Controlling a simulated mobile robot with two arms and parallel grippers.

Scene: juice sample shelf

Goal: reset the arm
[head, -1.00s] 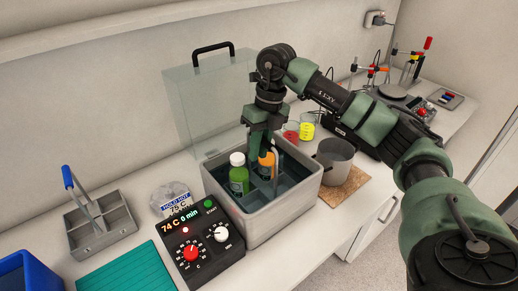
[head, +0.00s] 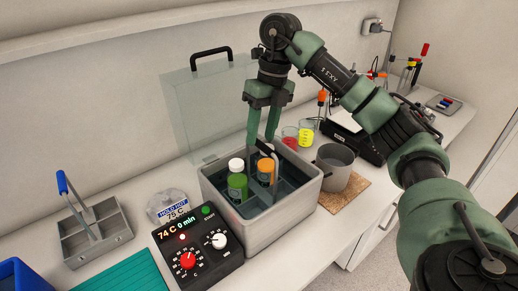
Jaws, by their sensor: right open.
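My right gripper (head: 262,137) is open and empty, pointing down above the back part of the grey water bath (head: 270,228). Its fingers are apart, and it stands above and behind the bottles. A dark handle rises beside the orange bottle. The right arm comes in from the right edge and arches over the counter. My left gripper is not in view.
A control box (head: 198,248) reading 74 C and 0 min stands in front of the bath. A clear lid (head: 205,115) leans behind it. A grey pot (head: 336,168) stands on a cork mat to the right. A blue-handled carrier (head: 92,238) is at left.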

